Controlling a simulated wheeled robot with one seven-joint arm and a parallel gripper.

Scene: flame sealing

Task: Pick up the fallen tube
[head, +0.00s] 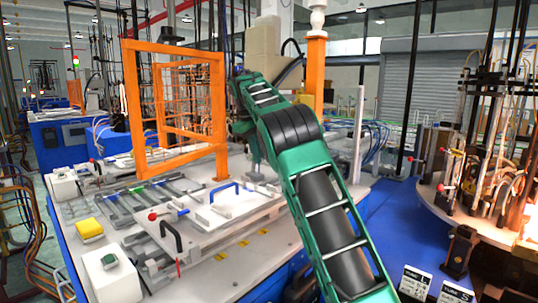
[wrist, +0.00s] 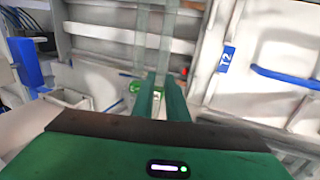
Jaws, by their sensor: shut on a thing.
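My gripper (wrist: 164,92) shows in the wrist view as two green fingers close together. It is shut on a clear, see-through tube (wrist: 157,40), which runs up from between the fingers to the top edge of the picture. The tube's outline is faint, and its far end is out of view. In the head view my green arm reaches over the white worktable (head: 275,238). The fingertips and the tube cannot be made out there behind the arm.
An orange frame (head: 130,95) stands on the table left of my arm. A blue handle (wrist: 285,78) and a blue "T2" label (wrist: 227,59) lie right of the fingers. A yellow button box (head: 89,229) sits at front left. A round machine (head: 480,225) stands at right.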

